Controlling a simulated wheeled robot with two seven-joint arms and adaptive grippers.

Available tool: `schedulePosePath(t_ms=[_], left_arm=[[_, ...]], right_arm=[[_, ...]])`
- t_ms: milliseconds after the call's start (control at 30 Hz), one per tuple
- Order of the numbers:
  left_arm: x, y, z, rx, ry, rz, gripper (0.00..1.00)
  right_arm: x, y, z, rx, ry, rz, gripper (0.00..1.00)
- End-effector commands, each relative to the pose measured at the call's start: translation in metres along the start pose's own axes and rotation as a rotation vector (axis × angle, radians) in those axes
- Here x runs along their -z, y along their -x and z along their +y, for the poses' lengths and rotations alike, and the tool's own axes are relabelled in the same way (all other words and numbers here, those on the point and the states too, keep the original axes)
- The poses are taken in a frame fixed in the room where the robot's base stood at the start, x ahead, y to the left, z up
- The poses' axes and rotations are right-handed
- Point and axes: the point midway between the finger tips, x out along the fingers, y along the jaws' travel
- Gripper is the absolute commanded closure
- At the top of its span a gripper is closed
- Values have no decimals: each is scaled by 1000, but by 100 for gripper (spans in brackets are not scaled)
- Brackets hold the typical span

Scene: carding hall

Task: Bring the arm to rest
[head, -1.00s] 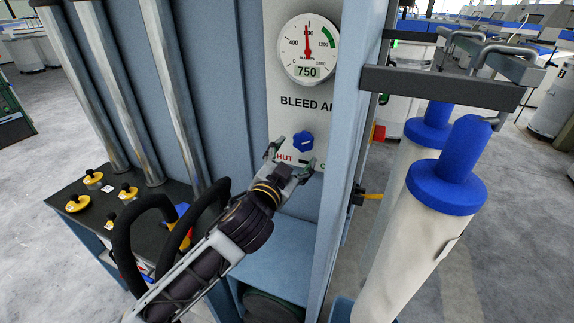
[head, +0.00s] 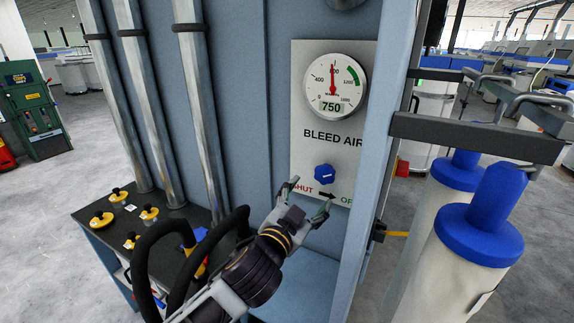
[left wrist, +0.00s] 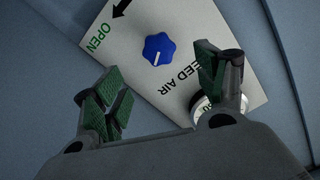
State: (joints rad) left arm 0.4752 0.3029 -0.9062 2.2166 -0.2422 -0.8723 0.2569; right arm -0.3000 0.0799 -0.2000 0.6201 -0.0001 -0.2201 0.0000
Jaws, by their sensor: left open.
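My left gripper (head: 308,198) is open and empty, just below and in front of a blue knob (head: 325,174) on the white bleed air panel (head: 308,110). The fingers are apart from the knob. In the left wrist view the open fingers (left wrist: 160,95) frame the lower picture, with the blue knob (left wrist: 159,48) beyond them. A round gauge (head: 335,88) above the knob reads 750. The words SHUT and an arrow show under the knob; the word beside the arrow is partly hidden in the head view, and reads OPEN in the wrist view. My right gripper is not in view.
A dark shelf (head: 104,238) with several yellow and black knobs stands at left, below metal pipes (head: 200,115). A green machine (head: 36,110) stands far left. Grey floor is open at far left.

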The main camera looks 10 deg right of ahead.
Motion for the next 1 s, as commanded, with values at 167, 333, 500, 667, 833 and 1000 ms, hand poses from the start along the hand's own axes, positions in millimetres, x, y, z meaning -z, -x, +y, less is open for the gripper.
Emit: schedulePosePath(t_ms=[167, 333, 500, 667, 833, 1000], left_arm=[[-18, 5, -6, 13, 42, -55, 28], [-49, 15, -16, 35, 106, -145, 28], [-84, 29, -24, 55, 172, -250, 28], [-120, 46, -30, 70, 230, -351, 28], [-158, 68, -34, 84, 291, -462, 28], [-196, 95, -34, 94, 348, -576, 28]], right_arm=[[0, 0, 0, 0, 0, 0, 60], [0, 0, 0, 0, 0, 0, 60], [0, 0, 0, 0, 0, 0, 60], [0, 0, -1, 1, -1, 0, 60], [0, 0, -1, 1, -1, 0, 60], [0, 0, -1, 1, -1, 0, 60]])
